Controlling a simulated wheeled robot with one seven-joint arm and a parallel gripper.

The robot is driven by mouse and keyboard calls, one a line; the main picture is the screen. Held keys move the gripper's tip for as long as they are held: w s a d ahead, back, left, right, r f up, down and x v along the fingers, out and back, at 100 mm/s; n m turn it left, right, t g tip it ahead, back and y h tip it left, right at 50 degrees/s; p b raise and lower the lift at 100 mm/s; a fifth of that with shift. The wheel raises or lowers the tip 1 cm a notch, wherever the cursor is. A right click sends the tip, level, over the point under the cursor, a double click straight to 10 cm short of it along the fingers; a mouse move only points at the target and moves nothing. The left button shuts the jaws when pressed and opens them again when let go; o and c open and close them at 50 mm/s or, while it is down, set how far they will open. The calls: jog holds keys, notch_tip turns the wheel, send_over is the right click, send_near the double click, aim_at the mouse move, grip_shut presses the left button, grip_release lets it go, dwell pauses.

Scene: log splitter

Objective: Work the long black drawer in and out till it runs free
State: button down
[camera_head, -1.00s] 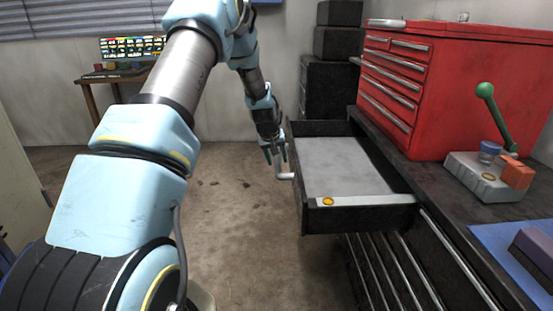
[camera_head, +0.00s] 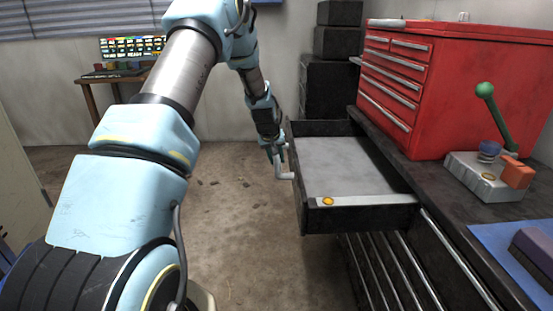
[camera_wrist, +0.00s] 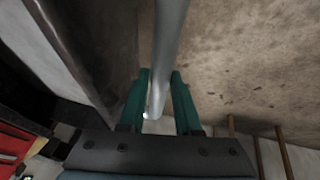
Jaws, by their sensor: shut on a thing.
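The long black drawer (camera_head: 360,219) stands pulled out from the dark workbench, its grey bottom bare apart from a strip at the near end. Its bar handle (camera_head: 284,176) is on the drawer's left face. My gripper (camera_head: 277,154) is at the far end of that handle, shut on it. In the wrist view the green fingers of my gripper (camera_wrist: 160,100) stand on both sides of the grey handle bar (camera_wrist: 168,50), near its end. The dark drawer front (camera_wrist: 85,50) runs along the left there. The fingers' exact contact is hard to see.
A red tool chest (camera_head: 450,90) stands on the workbench (camera_head: 440,205), with a green-knobbed lever (camera_head: 498,120) beside it. Black boxes (camera_head: 335,85) are stacked behind the drawer. A small table (camera_head: 95,85) stands at the back left. The floor (camera_head: 230,230) left of the drawer is clear.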

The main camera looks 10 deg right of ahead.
dwell(0.6)
jog(key=b, duration=0.1)
send_over(339, 174)
jog(key=shift+d, duration=0.15)
dwell(0.3)
jog(key=c, duration=0.6)
grip_release()
jog(key=shift+w, duration=0.1)
jog(key=shift+r, duration=0.1)
jog(key=b+v, duration=0.2)
jog(key=v, duration=0.8)
jog(key=shift+s+a+r, duration=0.2)
jog(key=shift+r, duration=0.05)
